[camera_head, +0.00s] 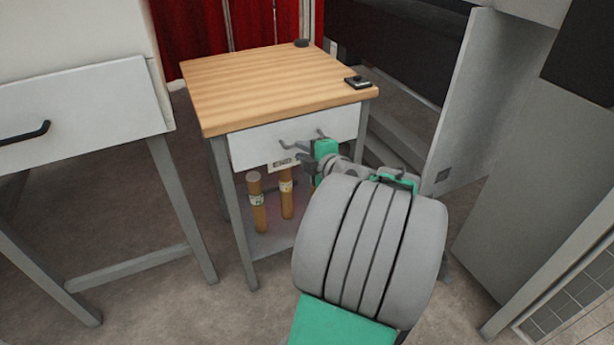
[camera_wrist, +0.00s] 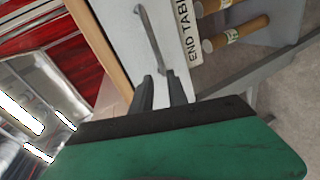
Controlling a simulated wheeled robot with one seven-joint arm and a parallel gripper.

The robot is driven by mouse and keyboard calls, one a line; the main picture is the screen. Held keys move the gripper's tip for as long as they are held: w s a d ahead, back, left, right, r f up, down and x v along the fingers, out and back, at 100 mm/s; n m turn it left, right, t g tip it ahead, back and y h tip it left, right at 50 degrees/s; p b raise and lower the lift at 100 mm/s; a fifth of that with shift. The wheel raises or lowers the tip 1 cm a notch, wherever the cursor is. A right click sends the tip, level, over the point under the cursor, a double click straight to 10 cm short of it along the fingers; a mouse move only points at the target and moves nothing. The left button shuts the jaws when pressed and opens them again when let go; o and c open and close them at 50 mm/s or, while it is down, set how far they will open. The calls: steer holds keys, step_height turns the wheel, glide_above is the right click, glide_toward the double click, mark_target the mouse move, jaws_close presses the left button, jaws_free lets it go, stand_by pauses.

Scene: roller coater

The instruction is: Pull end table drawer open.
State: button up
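The end table has a light wooden top (camera_head: 270,85), grey legs and a white drawer (camera_head: 260,146) under the top. The drawer looks shut. Its grey bar handle (camera_wrist: 153,38) runs across the drawer front in the wrist view. An "END TABLE" label (camera_wrist: 203,35) is beside it. My gripper (camera_wrist: 161,76) is at the drawer front, its two dark fingers apart. One end of the handle lies at the fingertips, close to the right finger. I cannot tell whether the fingers touch it. In the head view, my wrist partly hides the drawer's right part.
A white cabinet with a black-handled drawer (camera_head: 82,112) stands at left. Rolled cylinders (camera_head: 286,194) stand on the end table's lower shelf. A small black item (camera_head: 357,82) and a dark disc (camera_head: 301,43) lie on top. Grey panels (camera_head: 480,100) stand close on the right.

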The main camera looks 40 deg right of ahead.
steer(key=s+d+f+t+h, duration=0.1)
steer(key=s+d+f, duration=0.1)
steer(key=d, duration=0.2)
steer(key=shift+n, duration=0.3)
steer(key=x, duration=0.5)
steer(key=b+x, duration=0.1)
steer(key=x, duration=0.1)
steer(key=shift+w+r, duration=0.35)
jaws_close()
stand_by(0.4)
